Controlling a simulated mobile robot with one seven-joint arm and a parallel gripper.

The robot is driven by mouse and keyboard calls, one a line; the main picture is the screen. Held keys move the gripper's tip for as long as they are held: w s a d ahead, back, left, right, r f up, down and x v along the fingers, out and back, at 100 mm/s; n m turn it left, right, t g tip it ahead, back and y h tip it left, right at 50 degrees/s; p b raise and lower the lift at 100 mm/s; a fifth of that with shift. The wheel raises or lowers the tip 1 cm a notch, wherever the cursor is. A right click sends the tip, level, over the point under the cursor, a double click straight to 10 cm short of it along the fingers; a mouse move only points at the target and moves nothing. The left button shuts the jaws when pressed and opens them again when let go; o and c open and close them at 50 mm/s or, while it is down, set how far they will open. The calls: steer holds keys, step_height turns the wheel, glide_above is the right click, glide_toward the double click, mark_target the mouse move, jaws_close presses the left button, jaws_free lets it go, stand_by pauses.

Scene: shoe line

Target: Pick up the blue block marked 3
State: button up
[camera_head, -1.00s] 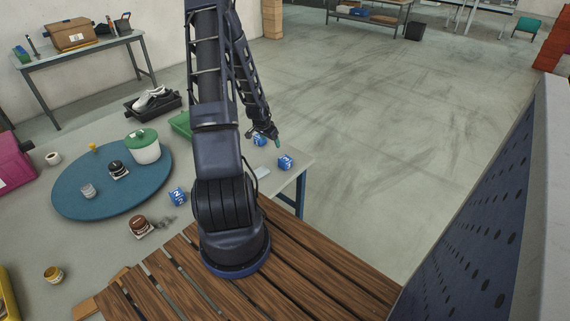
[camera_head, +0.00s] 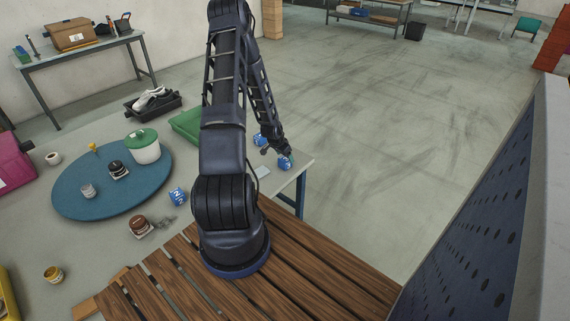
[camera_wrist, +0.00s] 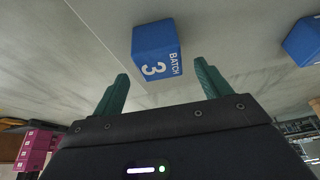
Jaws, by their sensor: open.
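In the head view my gripper (camera_head: 286,154) hangs low over a blue block (camera_head: 284,165) near the table's right edge. This appears to be the same block, though its number is too small to read there. Whether the fingers touch it cannot be told.
Another blue block (camera_head: 260,140) stands just behind; a block marked 2 (camera_head: 177,196) sits further left.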

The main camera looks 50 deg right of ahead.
mark_target(285, 158)
steer(key=shift+a+x, duration=0.15)
steer(key=shift+x, duration=1.1)
steer(key=shift+a+x, duration=0.15)
steer(key=shift+x, duration=1.15)
steer(key=shift+w, duration=0.1)
steer(key=c, duration=1.1)
